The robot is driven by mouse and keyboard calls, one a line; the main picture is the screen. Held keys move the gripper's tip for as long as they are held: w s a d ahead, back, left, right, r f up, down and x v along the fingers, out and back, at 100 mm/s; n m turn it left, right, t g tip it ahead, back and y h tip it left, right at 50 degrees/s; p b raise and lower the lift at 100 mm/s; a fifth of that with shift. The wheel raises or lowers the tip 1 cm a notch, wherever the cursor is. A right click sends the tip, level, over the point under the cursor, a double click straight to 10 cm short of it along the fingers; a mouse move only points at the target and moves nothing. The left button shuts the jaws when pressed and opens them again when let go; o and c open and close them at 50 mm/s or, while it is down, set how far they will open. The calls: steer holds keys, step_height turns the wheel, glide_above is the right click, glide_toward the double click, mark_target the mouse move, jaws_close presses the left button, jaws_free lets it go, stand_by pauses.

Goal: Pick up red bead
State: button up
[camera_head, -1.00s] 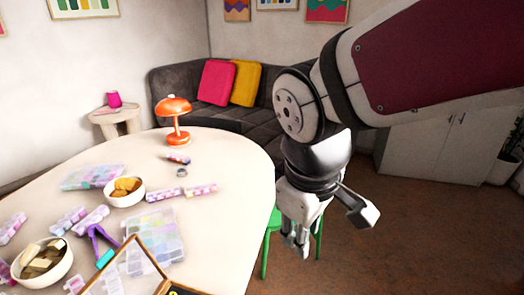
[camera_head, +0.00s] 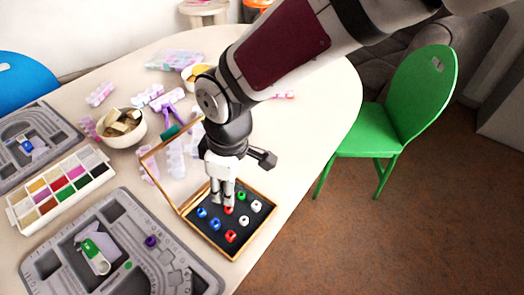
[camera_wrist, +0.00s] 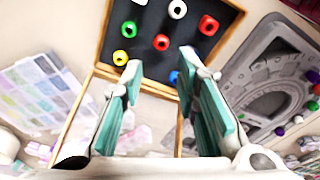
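Two red beads lie in the open black-lined box (camera_head: 203,235). One red bead (camera_head: 228,209) is partly hidden close to the fingertips in the head view; the other red bead (camera_head: 231,236) lies nearer the front edge. In the wrist view one red bead (camera_wrist: 161,42) is near the middle of the lining, beyond the gap between the fingers, and another red bead (camera_wrist: 208,25) is to its right. My gripper (camera_head: 222,201) is above the box, pointing down. In the wrist view its teal-padded fingers (camera_wrist: 160,70) are apart with nothing between them.
Blue (camera_head: 202,212), green (camera_head: 241,196) and white (camera_head: 256,206) beads share the box. Its raised lid frame (camera_head: 163,180) stands behind at left. A grey bead board (camera_head: 62,254) lies to the left. A green chair (camera_head: 390,125) stands off the table's right side.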

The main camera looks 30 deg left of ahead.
mark_target(229, 209)
steer(key=shift+s+a+f+b, duration=0.1)
steer(key=shift+f+b, duration=0.3)
steer(key=shift+f, duration=1.6)
steer(key=shift+s+a+f+b, duration=0.1)
steer(key=shift+f+b, duration=0.25)
steer(key=shift+f, duration=1.65)
steer(key=c, duration=0.6)
